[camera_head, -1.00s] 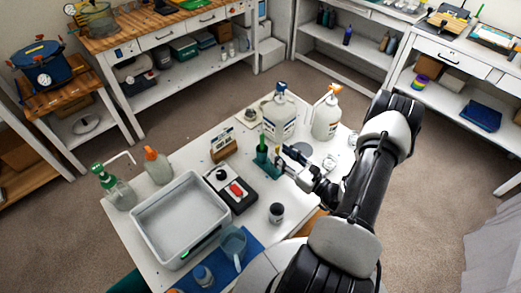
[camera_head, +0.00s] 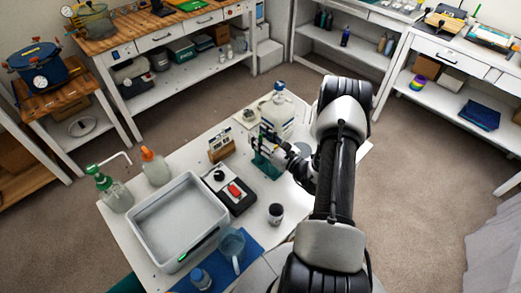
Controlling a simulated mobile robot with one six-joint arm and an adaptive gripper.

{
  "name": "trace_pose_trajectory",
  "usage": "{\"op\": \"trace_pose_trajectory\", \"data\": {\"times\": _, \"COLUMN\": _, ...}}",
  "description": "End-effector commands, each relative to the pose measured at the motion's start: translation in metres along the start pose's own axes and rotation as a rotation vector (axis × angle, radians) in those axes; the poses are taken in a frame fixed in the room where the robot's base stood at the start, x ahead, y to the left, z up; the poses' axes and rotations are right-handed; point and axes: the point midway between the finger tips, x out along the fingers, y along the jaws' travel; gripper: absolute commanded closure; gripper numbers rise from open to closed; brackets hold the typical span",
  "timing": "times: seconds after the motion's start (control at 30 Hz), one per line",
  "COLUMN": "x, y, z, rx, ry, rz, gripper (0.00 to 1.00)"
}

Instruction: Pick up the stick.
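My gripper (camera_head: 270,145) is at the back middle of the white table, over a small green stand (camera_head: 267,166) and in front of a large clear bottle. Its fingers are small and dark here, and I cannot tell whether they are open or shut. A thin green upright piece (camera_head: 261,145) rises from the stand right beside the fingertips. It may be the stick or its holder, but I cannot tell which. Whether the fingers touch it is unclear. My arm hides part of the table's right side.
A clear bottle (camera_head: 278,112) stands just behind my gripper. A brown block (camera_head: 222,150) is to the left.

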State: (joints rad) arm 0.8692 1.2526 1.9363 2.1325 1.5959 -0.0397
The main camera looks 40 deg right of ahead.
Motion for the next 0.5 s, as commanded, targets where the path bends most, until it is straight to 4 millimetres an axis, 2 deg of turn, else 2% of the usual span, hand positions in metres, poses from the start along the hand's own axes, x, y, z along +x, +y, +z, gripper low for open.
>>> {"op": "trace_pose_trajectory", "data": {"times": 0.1, "x": -0.0003, "y": -0.0002, "z": 0.0003, "rx": 0.000, "ry": 0.000, "rz": 0.000, "gripper": 0.64}}
{"op": "trace_pose_trajectory", "data": {"times": 0.5, "x": -0.0006, "y": -0.0003, "z": 0.0002, "rx": 0.000, "ry": 0.000, "rz": 0.000, "gripper": 0.91}}
